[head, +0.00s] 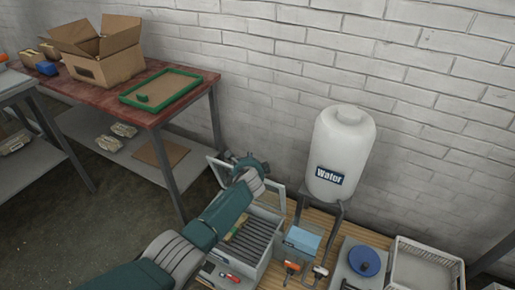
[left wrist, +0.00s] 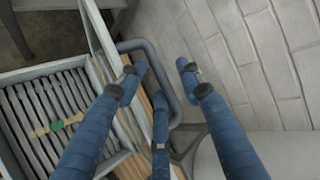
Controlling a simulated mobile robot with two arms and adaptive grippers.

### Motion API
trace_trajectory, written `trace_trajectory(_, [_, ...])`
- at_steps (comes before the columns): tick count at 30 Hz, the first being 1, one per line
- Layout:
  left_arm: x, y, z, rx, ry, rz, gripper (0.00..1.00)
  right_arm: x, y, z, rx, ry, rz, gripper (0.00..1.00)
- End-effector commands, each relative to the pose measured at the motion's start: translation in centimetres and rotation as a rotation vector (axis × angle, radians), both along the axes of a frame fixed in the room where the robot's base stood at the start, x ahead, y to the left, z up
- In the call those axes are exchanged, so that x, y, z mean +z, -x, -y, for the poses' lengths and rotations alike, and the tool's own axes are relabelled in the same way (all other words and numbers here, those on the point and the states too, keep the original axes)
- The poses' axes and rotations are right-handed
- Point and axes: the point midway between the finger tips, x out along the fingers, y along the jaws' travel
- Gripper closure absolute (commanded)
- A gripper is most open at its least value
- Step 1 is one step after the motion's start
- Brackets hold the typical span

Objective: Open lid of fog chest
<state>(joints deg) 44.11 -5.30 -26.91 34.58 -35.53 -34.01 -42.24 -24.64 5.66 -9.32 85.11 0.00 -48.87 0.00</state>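The fog chest (head: 266,262) is a pale grey box on a wooden surface in the lower middle of the head view, with dark slats inside. Its lid (head: 213,168), a light frame with a clear pane, stands raised at the back, so the inside shows. My left arm crosses in front of part of the lid and chest. My left gripper (head: 246,166) is at the lid's upper edge, with its blue fingers spread and empty in the left wrist view (left wrist: 160,73). One finger overlaps the lid frame (left wrist: 98,28) there; I cannot tell whether they touch. My right gripper is out of view.
A white water tank (head: 340,155) stands on a metal stand right of the chest, near the brick wall. A blue box (head: 302,240), orange-handled tools and a white basket (head: 425,268) are nearby. A red-topped table (head: 128,108) holds a cardboard box and green tray.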

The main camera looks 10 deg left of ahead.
Motion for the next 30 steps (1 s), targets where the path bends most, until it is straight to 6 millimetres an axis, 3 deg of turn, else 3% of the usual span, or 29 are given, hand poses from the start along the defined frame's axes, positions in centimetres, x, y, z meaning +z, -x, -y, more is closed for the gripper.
trace_trajectory(1, [5.2, -2.1, 3.5, -0.049, 0.042, 0.086, 0.63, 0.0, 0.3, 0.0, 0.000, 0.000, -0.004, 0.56])
trace_trajectory(30, [6.6, -1.5, 3.8, -0.044, 0.040, 0.077, 0.63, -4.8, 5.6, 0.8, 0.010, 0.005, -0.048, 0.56])
